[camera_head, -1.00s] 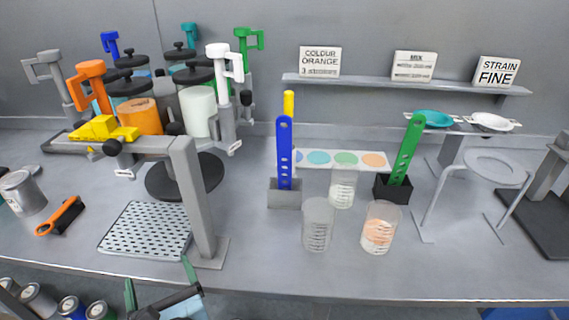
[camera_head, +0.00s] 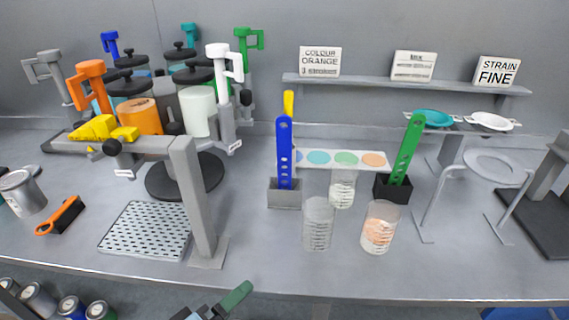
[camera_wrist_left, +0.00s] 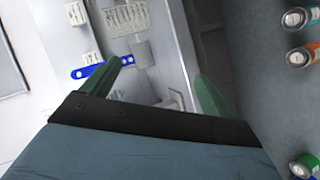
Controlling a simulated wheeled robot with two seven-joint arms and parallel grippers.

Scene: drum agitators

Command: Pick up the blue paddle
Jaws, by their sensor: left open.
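The blue paddle (camera_head: 284,150) stands upright in a small grey holder (camera_head: 284,198) on the bench. My right gripper is not in view.
A yellow paddle (camera_head: 289,102) is behind the blue one. A green paddle (camera_head: 407,150) leans in a black holder. Clear beakers (camera_head: 318,222) stand right of the holder. A grey post (camera_head: 196,195) and perforated tray (camera_head: 147,229) are at left. Bench between post and holder is clear.

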